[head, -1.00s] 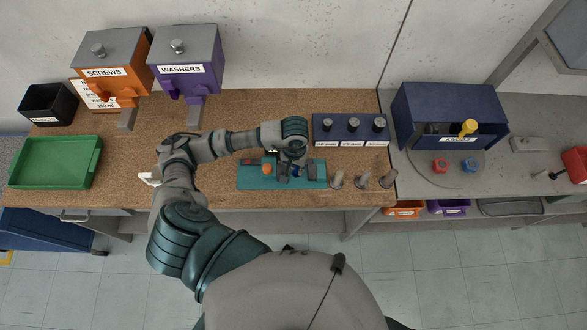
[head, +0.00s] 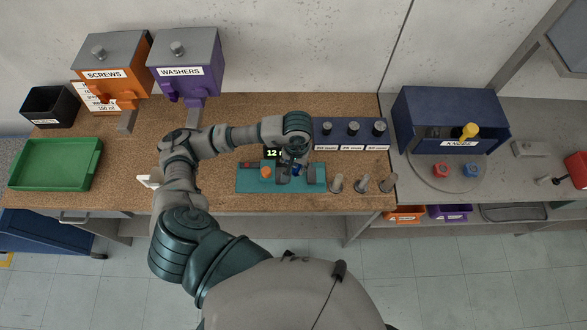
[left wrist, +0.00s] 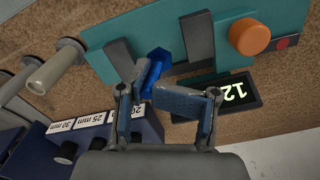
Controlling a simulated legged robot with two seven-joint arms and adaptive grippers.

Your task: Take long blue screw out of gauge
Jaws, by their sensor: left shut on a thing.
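The gauge is a teal plate (head: 252,181) with grey upright jaws, an orange knob (head: 266,172) and a lit display (left wrist: 232,93) reading 12. My left gripper (head: 292,172) is over the gauge's jaws. In the left wrist view, the left gripper (left wrist: 168,108) is shut on the long blue screw (left wrist: 180,101). My right gripper is not in view.
Three grey pegs (head: 362,184) stand right of the gauge. A dark blue block with black knobs and length labels (head: 352,135) is behind them. A green tray (head: 55,165) lies at the far left. Screws (head: 105,70) and washers (head: 186,65) dispensers stand at the back.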

